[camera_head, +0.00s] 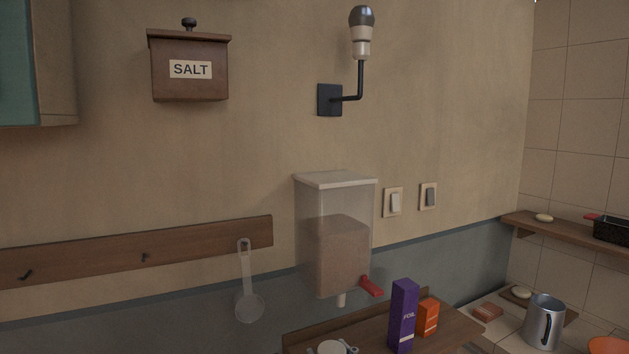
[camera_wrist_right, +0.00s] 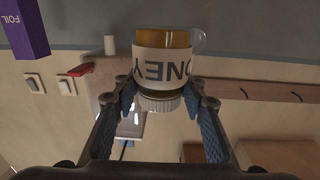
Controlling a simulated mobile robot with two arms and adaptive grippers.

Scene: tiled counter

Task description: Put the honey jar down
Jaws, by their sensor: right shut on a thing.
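The honey jar (camera_wrist_right: 163,62) is a small clear jar with amber contents, a white label, a white ribbed lid and a clear side handle. It shows only clearly in the right wrist view, which is upside down, so the jar is upright. My right gripper (camera_wrist_right: 163,102) is shut on it, one blue-padded finger on each side near the lid. My left gripper is in neither view.
A clear dispenser (camera_head: 336,240) with red lever (camera_head: 371,286) hangs above. A metal jug (camera_head: 543,321) stands right.

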